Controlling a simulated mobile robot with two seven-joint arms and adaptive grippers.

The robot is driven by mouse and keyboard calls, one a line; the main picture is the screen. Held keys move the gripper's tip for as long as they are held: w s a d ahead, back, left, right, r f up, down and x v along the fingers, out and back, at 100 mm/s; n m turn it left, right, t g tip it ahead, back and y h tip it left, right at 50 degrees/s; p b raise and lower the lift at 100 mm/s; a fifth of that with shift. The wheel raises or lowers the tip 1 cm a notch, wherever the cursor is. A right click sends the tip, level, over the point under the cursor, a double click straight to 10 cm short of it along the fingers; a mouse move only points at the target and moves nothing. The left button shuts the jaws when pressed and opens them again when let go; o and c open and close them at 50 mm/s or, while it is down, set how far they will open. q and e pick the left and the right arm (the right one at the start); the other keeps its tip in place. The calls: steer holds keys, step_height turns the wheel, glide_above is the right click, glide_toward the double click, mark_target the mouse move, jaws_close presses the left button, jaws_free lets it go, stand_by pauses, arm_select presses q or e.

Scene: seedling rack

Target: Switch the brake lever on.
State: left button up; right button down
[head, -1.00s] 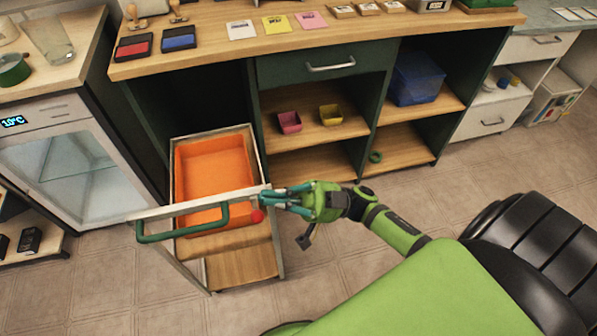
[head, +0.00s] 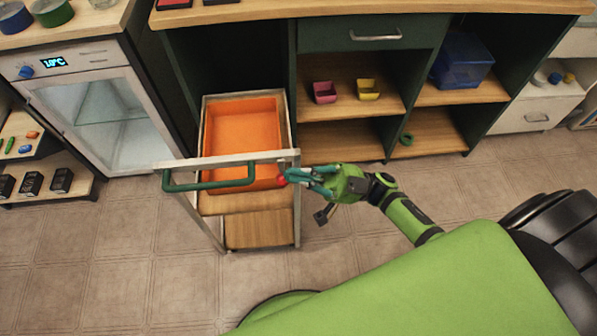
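The trolley (head: 225,159) has a pale frame and a green push handle (head: 208,186) at its near side. The brake lever shows as a red knob (head: 282,181) at the trolley's near right corner; the rest of it is hidden or too small to make out. My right gripper (head: 290,177) reaches in from the right with its teal fingertips right at the red knob. I cannot tell whether they touch it or how far apart they are. My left gripper is not in view.
An orange crate (head: 246,135) sits on the trolley's upper shelf. Behind stands a green and wood bench (head: 345,143) with small pots and a blue bin (head: 462,62). A glass-door cooler (head: 100,118) stands left. The tiled floor in front is clear.

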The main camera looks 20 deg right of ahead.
steer(key=shift+s+f+n+g+b, duration=0.1)
steer(key=shift+f+n+g+b, duration=0.25)
steer(key=shift+n, duration=0.35)
